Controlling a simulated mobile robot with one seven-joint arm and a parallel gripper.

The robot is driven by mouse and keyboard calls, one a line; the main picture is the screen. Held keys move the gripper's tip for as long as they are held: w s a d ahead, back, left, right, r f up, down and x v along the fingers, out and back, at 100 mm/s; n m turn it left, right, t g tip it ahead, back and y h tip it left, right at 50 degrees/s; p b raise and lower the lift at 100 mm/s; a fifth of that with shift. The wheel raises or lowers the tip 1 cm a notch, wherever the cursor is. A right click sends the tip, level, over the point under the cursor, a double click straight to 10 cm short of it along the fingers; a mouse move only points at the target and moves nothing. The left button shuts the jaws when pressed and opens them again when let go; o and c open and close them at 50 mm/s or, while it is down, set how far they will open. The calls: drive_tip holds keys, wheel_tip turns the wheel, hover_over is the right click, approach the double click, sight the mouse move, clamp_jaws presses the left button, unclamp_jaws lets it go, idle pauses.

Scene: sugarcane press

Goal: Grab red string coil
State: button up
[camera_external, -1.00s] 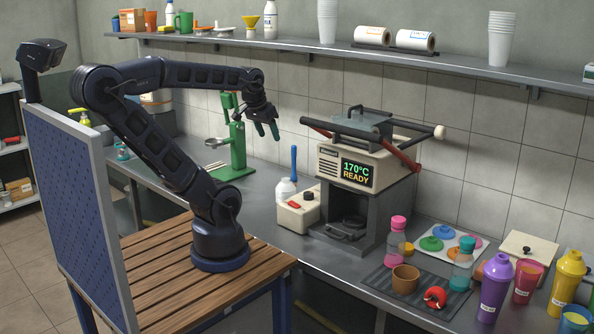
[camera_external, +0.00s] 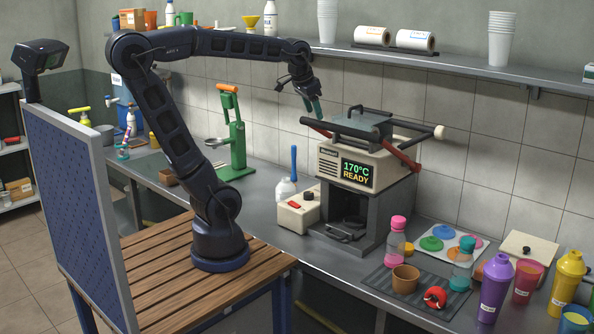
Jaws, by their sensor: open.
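A red coil (camera_external: 436,292), which looks like the red string coil, lies on a dark ribbed mat (camera_external: 375,280) at the front right of the counter. A brown cup (camera_external: 405,279) stands just left of it. My gripper (camera_external: 313,107) is open and empty, pointing down, high above the counter near the left handle of the press. It is well up and to the left of the coil, touching nothing that I can make out.
The press (camera_external: 345,160) with its dark lever bars stands between my gripper and the coil. A shelf (camera_external: 400,55) runs above.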

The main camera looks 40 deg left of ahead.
drive_tip(key=w+d+m, duration=0.1)
drive_tip(key=d, duration=0.3)
drive_tip(key=w+d+m, duration=0.1)
drive_tip(key=d, duration=0.3)
drive_tip(key=w+d+m+h, duration=0.1)
drive_tip(key=d, duration=0.3)
drive_tip(key=shift+w+d+r+m+g, duration=0.15)
drive_tip(key=shift+w+r+m+g, duration=0.05)
drive_tip(key=shift+w+m+g, duration=0.15)
drive_tip(key=d+m, duration=0.1)
drive_tip(key=d, duration=0.3)
drive_tip(key=d+m, duration=0.1)
drive_tip(key=d, duration=0.3)
drive_tip(key=d+m+h, duration=0.1)
drive_tip(key=d, duration=0.3)
drive_tip(key=shift+w+d+f+g, duration=0.1)
drive_tip(key=shift+d+f+g, duration=0.2)
drive_tip(key=shift+f+g, duration=0.05)
drive_tip(key=s+d+f+m+g+h, duration=0.1)
drive_tip(key=s+d+m, duration=0.2)
drive_tip(key=d, duration=0.9)
drive_tip(key=m+g+h, duration=0.1)
drive_tip(key=m+g, duration=0.1)
drive_tip(key=m, duration=0.1)
hover_over(437, 289)
drive_tip(key=a, duration=0.3)
wheel_tip(437, 289, down, 35)
drive_tip(key=shift+x, duration=5.25)
drive_tip(key=shift+a, duration=0.15)
drive_tip(key=c, duration=1.1)
